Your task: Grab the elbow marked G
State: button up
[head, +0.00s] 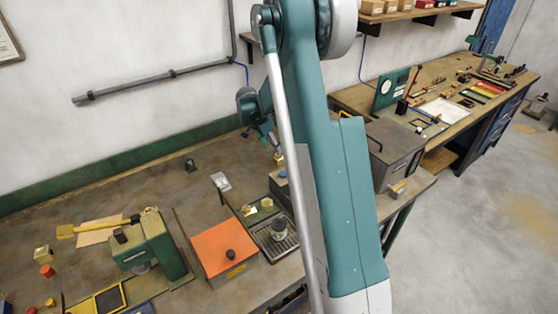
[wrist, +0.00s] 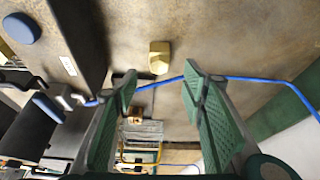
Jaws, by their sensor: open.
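A small brass piece (wrist: 159,57) lies on the bench top in the wrist view, ahead of my fingertips and between their lines. It looks like the elbow, but I can read no letter on it. A bit of brass (head: 278,158) also shows just below my gripper in the head view, partly hidden by my arm. My gripper (wrist: 160,80) is open and empty, its two green-padded fingers apart on either side of the brass piece's line. In the head view my gripper (head: 264,138) hangs over the back of the bench.
A blue cable (wrist: 240,78) runs across the wrist view behind the fingers. A dark grey box (wrist: 75,40) stands close on the left there. In the head view, a green tray with brass parts (head: 258,208), an orange-topped box (head: 222,247) and a green press (head: 150,245) stand nearby.

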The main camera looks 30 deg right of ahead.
aim_at(280, 158)
jog(key=shift+f, duration=0.15)
jog(key=shift+x, duration=1.25)
jog(key=shift+d, duration=0.1)
jog(key=shift+x, duration=2.6)
jog(key=shift+d, duration=0.1)
jog(key=c, duration=1.3)
jog(key=shift+r, duration=0.25)
